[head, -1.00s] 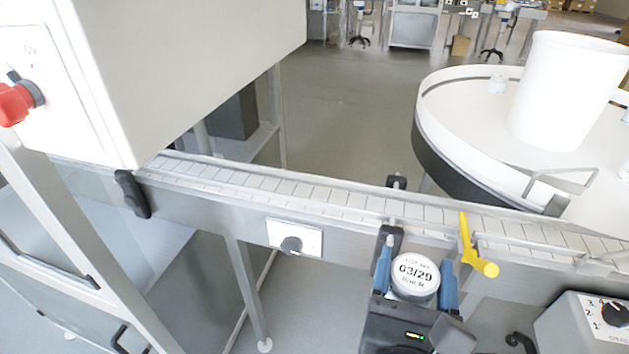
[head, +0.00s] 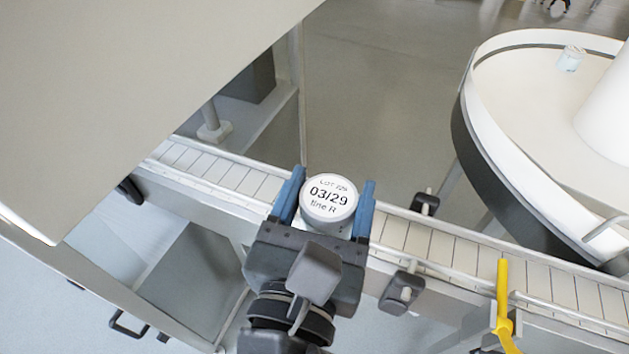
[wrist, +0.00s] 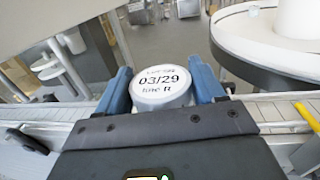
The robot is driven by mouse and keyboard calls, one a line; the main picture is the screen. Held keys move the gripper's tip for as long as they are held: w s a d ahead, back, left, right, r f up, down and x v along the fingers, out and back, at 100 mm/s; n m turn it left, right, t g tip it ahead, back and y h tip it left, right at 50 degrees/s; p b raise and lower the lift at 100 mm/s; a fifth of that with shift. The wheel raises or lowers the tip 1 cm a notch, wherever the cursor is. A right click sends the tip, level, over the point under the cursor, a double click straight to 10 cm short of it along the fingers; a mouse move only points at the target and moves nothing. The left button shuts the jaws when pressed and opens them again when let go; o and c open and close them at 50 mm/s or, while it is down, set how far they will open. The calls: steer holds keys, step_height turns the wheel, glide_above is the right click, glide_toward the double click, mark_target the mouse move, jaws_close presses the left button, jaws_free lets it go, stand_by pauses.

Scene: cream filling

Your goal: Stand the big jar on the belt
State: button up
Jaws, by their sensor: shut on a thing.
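The big jar (head: 328,203) has a round white lid printed with a lot code, "03/29" and "line R". My gripper (head: 326,197) is shut on it, with one blue finger on each side. In the head view the jar covers part of the belt (head: 404,234), a strip of pale slats running across the picture. The jar also shows upright between the fingers in the wrist view (wrist: 160,88). Its base is hidden, so I cannot tell whether it touches the belt.
A large pale machine housing (head: 130,90) hangs over the belt's left end. A yellow lever (head: 502,300) stands at the belt on the right, near a dark clamp (head: 402,292). A white round table (head: 530,140) is at the right. The slats between jar and lever are clear.

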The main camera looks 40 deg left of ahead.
steer(key=shift+w+a+f+b, duration=0.2)
steer(key=shift+w+a+f, duration=1.05)
steer(key=shift+f, duration=0.5)
steer(key=shift+w+a+f+b, duration=0.25)
steer(key=shift+w+a+f, duration=0.85)
steer(key=shift+a+f, duration=0.5)
steer(key=shift+w+a+f+b, duration=0.2)
steer(key=shift+w+a+f, duration=0.95)
steer(key=shift+f, duration=0.75)
steer(key=shift+f, duration=0.3)
steer(key=o, duration=1.2)
steer(key=shift+c, duration=0.2)
steer(key=shift+r, duration=0.1)
steer(key=shift+r, duration=0.35)
steer(key=b+v, duration=0.1)
steer(key=v, duration=1.1)
steer(key=shift+f, duration=0.15)
